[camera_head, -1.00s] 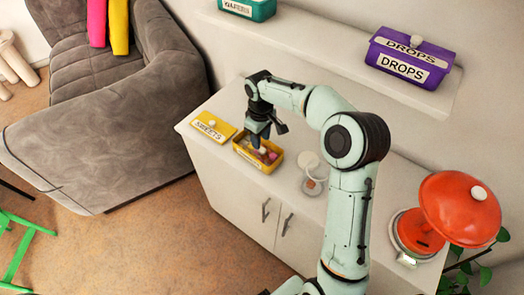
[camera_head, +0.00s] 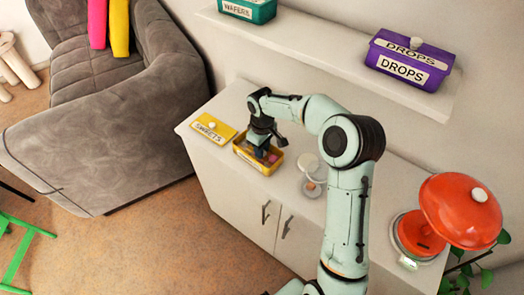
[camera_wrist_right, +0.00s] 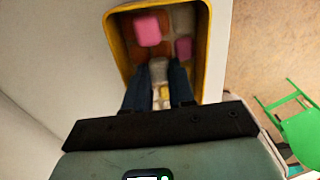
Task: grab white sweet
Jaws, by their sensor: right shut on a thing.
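An open yellow sweets box (camera_head: 250,163) stands on the white cabinet, and its yellow rim (camera_wrist_right: 206,55) frames the right wrist view. Inside lie a bright pink sweet (camera_wrist_right: 148,30), a duller pink one (camera_wrist_right: 184,48) and several brown and pale pieces. My right gripper (camera_head: 261,147) points down into the box. In the right wrist view its two dark fingers (camera_wrist_right: 158,88) are shut on a white sweet (camera_wrist_right: 158,70) near the box's near side. The fingers partly hide the sweet. My left gripper is not in view.
The yellow lid (camera_head: 213,127) lies left of the box. A shelf above holds a purple drops box (camera_head: 410,62) and a green wafers box (camera_head: 246,10).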

